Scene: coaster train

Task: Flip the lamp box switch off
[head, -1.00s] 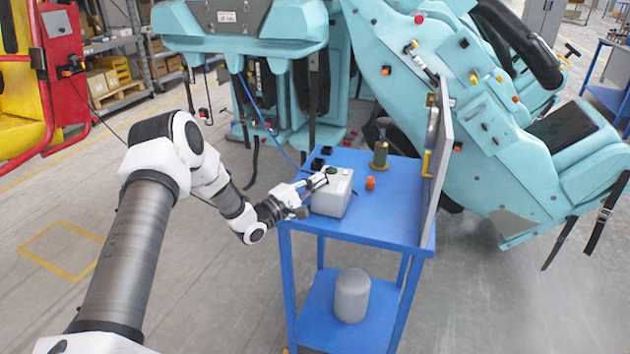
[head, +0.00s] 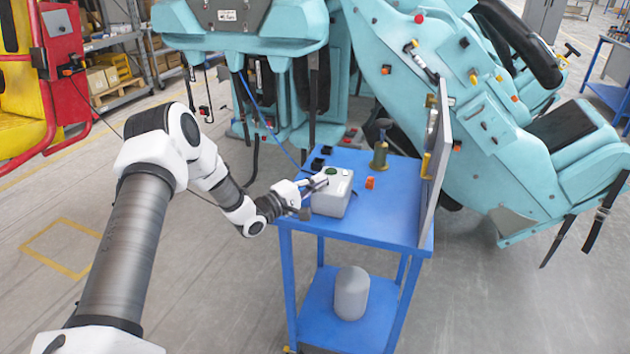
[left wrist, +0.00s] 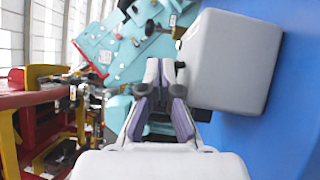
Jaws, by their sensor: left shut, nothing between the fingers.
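The lamp box (head: 332,196) is a pale grey box with a green button or lamp on its top, standing on the blue cart's top near its left front edge. It also shows in the left wrist view as a large grey block (left wrist: 232,60) to the right of the fingers. My left gripper (head: 318,184) is at the box's left side, fingertips by its upper left edge. Its fingers (left wrist: 166,75) are shut with nothing between them. I cannot tell whether they touch the box. The switch itself is too small to make out. My right gripper is not in view.
The blue cart (head: 380,232) also holds an orange block (head: 370,183), a brass-coloured bottle-like part (head: 380,153) and an upright grey panel (head: 438,175) along its right edge. A grey cylinder (head: 351,293) stands on the lower shelf. Teal coaster seats (head: 480,130) stand behind.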

